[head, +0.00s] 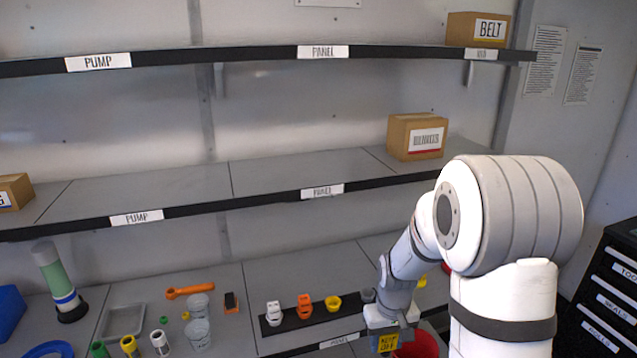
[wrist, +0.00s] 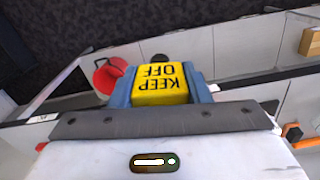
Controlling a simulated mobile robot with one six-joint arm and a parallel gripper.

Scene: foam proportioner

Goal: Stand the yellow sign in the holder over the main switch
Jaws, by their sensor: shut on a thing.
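The yellow sign (head: 386,343), lettered KEEP OFF, is in my gripper (head: 384,331) at the lower right of the head view, in front of the lowest shelf. In the wrist view the sign (wrist: 162,84) sits between the two blue-grey fingers of my gripper (wrist: 161,92), which is shut on it. Its lettering appears upside down there. I cannot make out the holder or the main switch for certain. A black strip (head: 322,316) on the lowest shelf bears a white, an orange and a yellow fitting, and my arm covers the area at its right.
A red bucket-like thing (head: 418,346) is close to the right of the sign; it also shows in the wrist view (wrist: 107,76). Clear cups (head: 198,331), a grey tray (head: 122,322) and an orange wrench (head: 190,291) lie further left. A black drawer cabinet (head: 606,290) stands at right.

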